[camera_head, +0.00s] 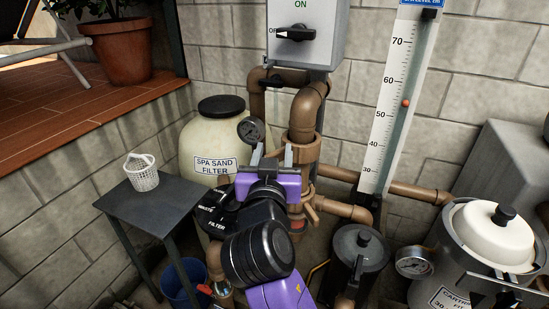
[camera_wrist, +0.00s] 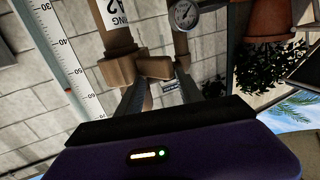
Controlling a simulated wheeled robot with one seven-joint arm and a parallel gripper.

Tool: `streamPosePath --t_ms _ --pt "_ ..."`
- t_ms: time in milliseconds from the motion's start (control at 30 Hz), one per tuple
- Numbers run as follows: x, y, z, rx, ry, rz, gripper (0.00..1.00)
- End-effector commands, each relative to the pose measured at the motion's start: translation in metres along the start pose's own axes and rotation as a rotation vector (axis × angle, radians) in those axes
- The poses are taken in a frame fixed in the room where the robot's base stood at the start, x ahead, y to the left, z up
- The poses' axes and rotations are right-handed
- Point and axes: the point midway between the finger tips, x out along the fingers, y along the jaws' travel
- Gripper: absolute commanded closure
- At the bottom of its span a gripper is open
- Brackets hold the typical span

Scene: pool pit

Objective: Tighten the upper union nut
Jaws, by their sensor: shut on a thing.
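The upper union nut (camera_head: 305,149) is a brown collar on the upright brown pipe, below the pipe elbow. In the wrist view the nut (camera_wrist: 118,72) sits below a white-labelled pipe, with a block-like lug (camera_wrist: 155,68) sticking out from it. My gripper (camera_head: 272,155), purple and black with grey fingers, reaches up to the nut's left side. In the wrist view my gripper (camera_wrist: 156,80) has a finger on each side of the lug and is shut on it. The far side of the nut is hidden.
A pressure gauge (camera_head: 251,130) and the sand filter tank (camera_head: 205,137) stand close on the left. A grey control box (camera_head: 306,33) hangs above. The scale board (camera_head: 390,100) is on the right. A small table (camera_head: 150,207) holds a white basket (camera_head: 142,175).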

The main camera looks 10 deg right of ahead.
Motion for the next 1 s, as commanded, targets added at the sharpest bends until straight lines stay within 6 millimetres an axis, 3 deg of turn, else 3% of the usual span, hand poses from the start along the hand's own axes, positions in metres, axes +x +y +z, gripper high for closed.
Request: streamPosePath --t_ms 33,367,400,433,1000 --pt "0.0047 -0.0052 -0.0181 0.011 0.037 -0.016 1.00" --pt "0.0064 -0.0040 -0.0166 0.012 0.032 -0.013 1.00" --pt "0.0066 -0.0037 -0.0164 0.012 0.032 -0.012 0.60" --pt "0.0067 -0.0037 -0.0163 0.012 0.032 -0.013 0.65" --pt "0.0083 -0.0005 -0.0153 0.012 0.030 -0.007 0.65"
